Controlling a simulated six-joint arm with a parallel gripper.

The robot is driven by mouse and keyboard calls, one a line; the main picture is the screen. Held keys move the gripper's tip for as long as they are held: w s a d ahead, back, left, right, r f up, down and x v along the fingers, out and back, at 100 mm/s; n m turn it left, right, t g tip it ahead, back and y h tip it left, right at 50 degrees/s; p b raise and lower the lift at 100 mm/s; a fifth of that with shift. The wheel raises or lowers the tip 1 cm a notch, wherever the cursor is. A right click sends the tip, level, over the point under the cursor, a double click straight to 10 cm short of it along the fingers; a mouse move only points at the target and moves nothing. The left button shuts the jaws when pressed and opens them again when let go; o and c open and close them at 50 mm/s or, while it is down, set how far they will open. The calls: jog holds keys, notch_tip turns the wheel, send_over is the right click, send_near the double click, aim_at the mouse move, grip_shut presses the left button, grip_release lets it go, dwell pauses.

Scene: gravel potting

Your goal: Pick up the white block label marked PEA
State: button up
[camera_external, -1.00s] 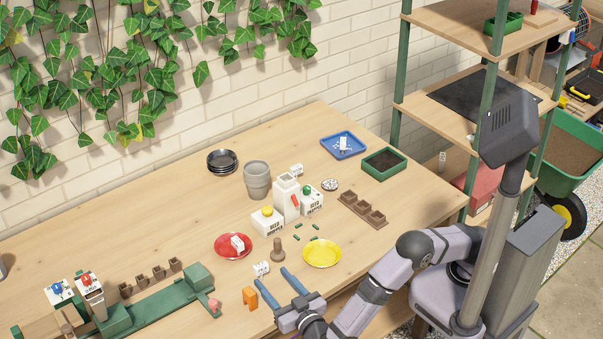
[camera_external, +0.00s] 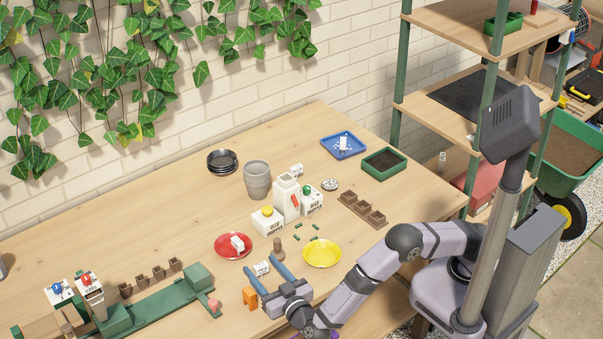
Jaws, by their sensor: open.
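A small white block label (camera_external: 262,268) with dark markings lies on the table near its front edge; its lettering is too small to read. My gripper (camera_external: 260,264) is open, with its two blue fingers on either side of this block. I cannot tell whether they touch it. Another white block (camera_external: 238,243) sits on the red plate (camera_external: 222,254), one (camera_external: 296,170) is on the table behind the white dispensers, and one (camera_external: 343,143) stands in the blue tray (camera_external: 359,153). I cannot tell from the lettering which one is marked PEA.
A brown tamper (camera_external: 278,248) stands just beyond my right finger, and an orange piece (camera_external: 250,298) lies left of my gripper. The yellow plate (camera_external: 322,254) is to the right. White dispensers (camera_external: 287,198) stand behind. A green rail fixture (camera_external: 150,310) is at front left.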

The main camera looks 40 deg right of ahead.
jog(key=shift+w, duration=0.8)
jog(key=c, duration=1.1)
